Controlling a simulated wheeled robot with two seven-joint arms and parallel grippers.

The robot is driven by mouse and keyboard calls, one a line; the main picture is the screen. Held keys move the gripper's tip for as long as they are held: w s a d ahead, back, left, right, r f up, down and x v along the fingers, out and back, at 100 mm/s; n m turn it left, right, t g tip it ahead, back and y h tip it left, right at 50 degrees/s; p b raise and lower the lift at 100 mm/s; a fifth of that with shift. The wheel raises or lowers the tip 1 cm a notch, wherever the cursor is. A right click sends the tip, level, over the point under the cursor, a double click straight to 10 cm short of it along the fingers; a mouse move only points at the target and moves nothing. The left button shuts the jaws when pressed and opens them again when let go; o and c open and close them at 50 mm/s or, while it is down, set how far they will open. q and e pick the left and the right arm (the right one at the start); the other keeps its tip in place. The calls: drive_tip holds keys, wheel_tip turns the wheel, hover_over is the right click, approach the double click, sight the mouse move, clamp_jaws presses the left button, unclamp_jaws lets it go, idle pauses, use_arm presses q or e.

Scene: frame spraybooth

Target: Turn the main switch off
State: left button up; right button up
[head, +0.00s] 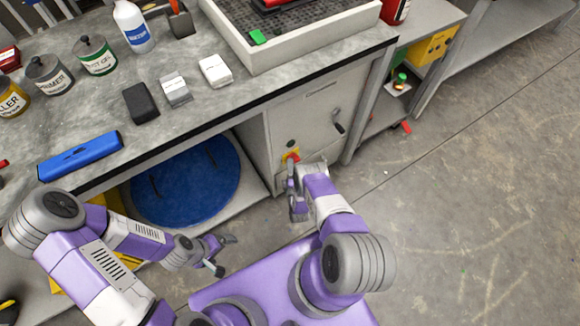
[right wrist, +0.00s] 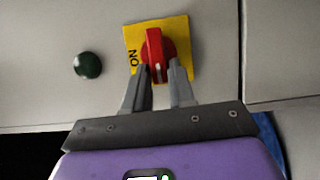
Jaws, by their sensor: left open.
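The main switch (right wrist: 154,45) is a red rotary knob on a yellow plate (right wrist: 183,30) on a grey cabinet front. Its grip bar stands upright, with a white mark at the lower end. "ON" is printed sideways left of it. In the head view the switch (head: 291,157) is partly covered by my right gripper (head: 291,170). In the right wrist view the fingers (right wrist: 160,70) lie on either side of the knob's lower part; whether they press on it is unclear. My left gripper (head: 228,254) is open and empty, low before the bench.
A dark green round button (right wrist: 88,65) sits left of the switch. A black handle (head: 338,122) is on the cabinet door. Tins, a bottle and small boxes stand on top. Open floor (head: 480,200) lies right.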

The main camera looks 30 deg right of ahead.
drive_tip(key=shift+o, duration=1.4)
drive_tip(key=shift+a, duration=0.1)
drive_tip(key=shift+s, duration=0.1)
drive_tip(key=p+v, duration=0.1)
drive_tip(key=v, duration=0.6)
drive_tip(key=shift+s+p, duration=0.15)
drive_tip(key=shift+p, duration=0.2)
